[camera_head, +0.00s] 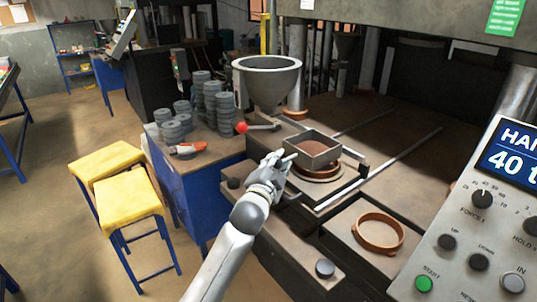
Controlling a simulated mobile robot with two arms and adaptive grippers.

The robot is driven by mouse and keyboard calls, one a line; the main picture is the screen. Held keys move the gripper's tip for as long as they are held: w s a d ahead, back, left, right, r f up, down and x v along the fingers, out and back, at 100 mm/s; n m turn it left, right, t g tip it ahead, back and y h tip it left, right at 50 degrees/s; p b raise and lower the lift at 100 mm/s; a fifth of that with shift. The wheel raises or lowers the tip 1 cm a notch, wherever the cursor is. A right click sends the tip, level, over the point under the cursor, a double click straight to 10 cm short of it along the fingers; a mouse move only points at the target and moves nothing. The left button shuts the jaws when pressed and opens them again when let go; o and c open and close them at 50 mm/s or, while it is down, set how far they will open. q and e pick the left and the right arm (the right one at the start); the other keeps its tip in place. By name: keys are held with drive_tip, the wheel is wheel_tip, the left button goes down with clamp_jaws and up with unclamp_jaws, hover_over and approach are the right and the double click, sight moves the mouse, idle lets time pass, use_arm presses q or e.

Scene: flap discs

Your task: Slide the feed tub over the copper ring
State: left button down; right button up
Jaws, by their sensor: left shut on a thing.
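The feed tub (331,157) is a grey square open box with brown material showing inside it. It sits on the press bed at the centre. A copper ring (318,178) shows below and in front of the tub, partly hidden by it. A second copper-coloured ring (378,232) lies apart on a plate at the front right. My left gripper (283,163) is at the tub's left side and shut on it; its fingertips are small and partly hidden. My right gripper is not in view.
A grey funnel hopper (268,82) with a red-knobbed lever (241,127) stands behind the tub. Rails (378,168) run along the bed. Stacked grey discs (226,113) stand on the blue bench at left. A control panel (475,225) fills the right front. Two yellow stools (129,207) stand left.

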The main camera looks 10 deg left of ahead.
use_arm(q)
drive_tip(key=shift+s+d+f, duration=0.2)
drive_tip(key=shift+s+d, duration=0.65)
drive_tip(key=shift+d, duration=0.3)
drive_tip(key=c, duration=1.6)
unclamp_jaws()
drive_tip(key=shift+c, duration=0.2)
drive_tip(key=o, duration=0.5)
drive_tip(key=shift+s+d+r, duration=0.1)
drive_tip(key=s, duration=1.2)
drive_tip(key=shift+a, duration=0.45)
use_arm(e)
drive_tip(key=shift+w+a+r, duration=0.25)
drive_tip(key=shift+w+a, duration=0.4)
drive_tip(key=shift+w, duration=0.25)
